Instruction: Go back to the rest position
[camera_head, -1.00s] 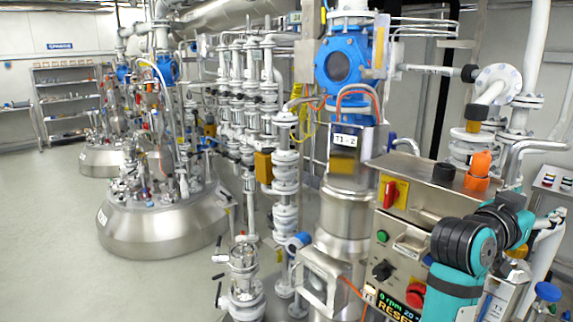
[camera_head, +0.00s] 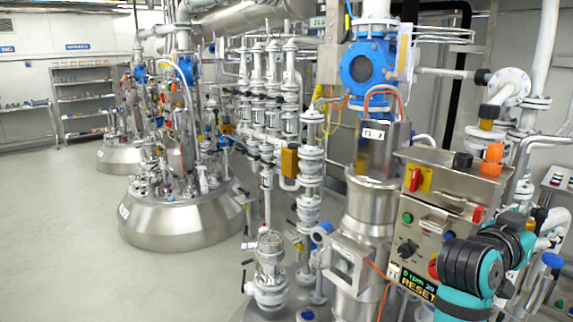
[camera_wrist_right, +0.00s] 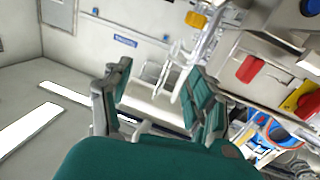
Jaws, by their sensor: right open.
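My right arm (camera_head: 480,268), teal with black rings, is at the lower right of the head view, in front of the right part of the steel control box (camera_head: 450,205). In the right wrist view my right gripper (camera_wrist_right: 160,92) shows two teal finger pads held wide apart. Nothing is between them; pale wall and floor show through the gap. The fingertips are hard to make out in the head view. My left gripper is in neither view.
The control box carries a red switch on a yellow plate (camera_head: 418,179), a green button (camera_head: 407,217) and a lit display (camera_head: 417,284). A steel column (camera_head: 372,205) and white piping (camera_head: 270,270) stand close to its left. Domed reactors (camera_head: 180,222) stand farther left; the grey floor (camera_head: 60,230) there is clear.

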